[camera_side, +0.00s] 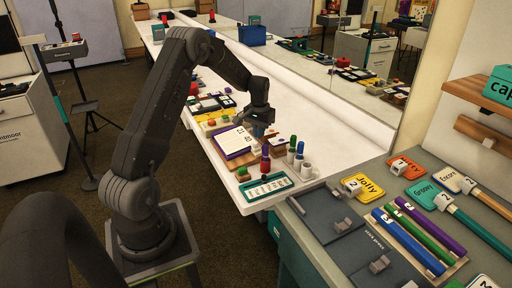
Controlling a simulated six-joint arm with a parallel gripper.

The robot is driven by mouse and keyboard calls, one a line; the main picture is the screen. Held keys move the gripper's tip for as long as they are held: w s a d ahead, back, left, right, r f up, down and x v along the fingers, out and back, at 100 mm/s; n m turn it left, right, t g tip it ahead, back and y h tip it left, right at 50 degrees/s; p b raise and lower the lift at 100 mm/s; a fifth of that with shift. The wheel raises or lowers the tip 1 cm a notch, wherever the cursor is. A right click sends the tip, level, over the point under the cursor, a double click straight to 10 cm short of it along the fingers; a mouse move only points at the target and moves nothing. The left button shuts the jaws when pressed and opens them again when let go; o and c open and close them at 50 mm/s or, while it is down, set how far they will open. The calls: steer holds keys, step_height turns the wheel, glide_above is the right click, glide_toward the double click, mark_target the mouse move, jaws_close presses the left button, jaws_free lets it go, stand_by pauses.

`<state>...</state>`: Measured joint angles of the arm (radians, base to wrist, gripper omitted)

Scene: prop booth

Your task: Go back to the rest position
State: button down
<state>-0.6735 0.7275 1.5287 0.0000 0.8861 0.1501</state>
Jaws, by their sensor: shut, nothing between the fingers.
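My gripper (262,130) is shut and empty. It points down over the white counter (340,152), low above the right side of a white pad with a purple edge (234,142). I cannot tell whether its fingertips touch anything. My arm rises from its base at the lower left, bends at the top and reaches right over the counter.
A red-topped figure (265,163), coloured bottles (292,150) and a white cup (306,171) stand close in front of my gripper. A teal-framed card (266,187) lies nearer. Coloured signs (363,187) lie on the grey desk. A mirror wall runs behind the counter.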

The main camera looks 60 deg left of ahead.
steer(key=s+d+r+m+t+y, duration=0.1)
steer(key=s+d+r, duration=0.1)
steer(key=d+r, duration=0.65)
steer(key=s+d+r+m+t, duration=0.1)
steer(key=s+d+r+m, duration=0.15)
steer(key=d+r, duration=0.65)
steer(key=s+d+r+m+t, duration=0.1)
steer(key=s+d, duration=0.6)
steer(key=s, duration=0.1)
steer(key=s+d+r+m+t+h, duration=0.1)
steer(key=s+d+r+t, duration=0.1)
steer(key=s+d, duration=0.5)
steer(key=shift+s+d+t, duration=0.3)
steer(key=shift+s+d, duration=0.05)
steer(key=shift+s, duration=0.8)
steer(key=shift+m, duration=0.25)
